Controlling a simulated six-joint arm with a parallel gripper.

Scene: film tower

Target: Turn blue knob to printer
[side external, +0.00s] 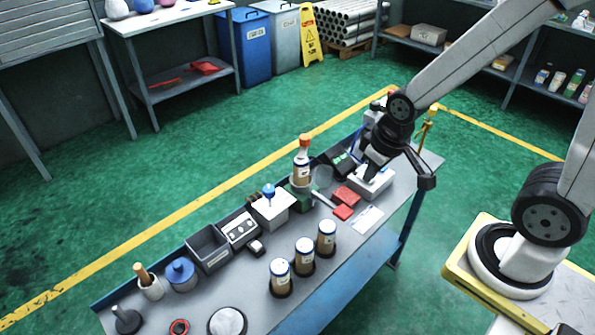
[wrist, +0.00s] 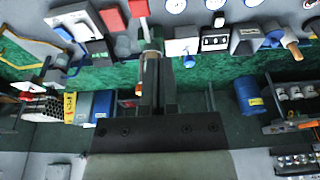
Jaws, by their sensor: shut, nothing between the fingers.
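The blue knob (side external: 268,190) stands on top of a white box (side external: 273,209) near the middle of the bench's back edge. In the wrist view the blue knob (wrist: 189,61) sits at the edge of the white box (wrist: 181,44), right of my fingers. The markings around the knob are too small to read. No thing is clearly labelled as a printer. My gripper (side external: 369,170) is shut and empty, above a white device (side external: 373,184) at the bench's right end and well away from the knob. The shut fingers also show in the wrist view (wrist: 151,57).
An orange-capped bottle (side external: 302,163) stands between the knob and my gripper. Red blocks (side external: 346,196) lie in front of it. A switch box (side external: 239,230) and dark bin (side external: 208,247) are left of the knob.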

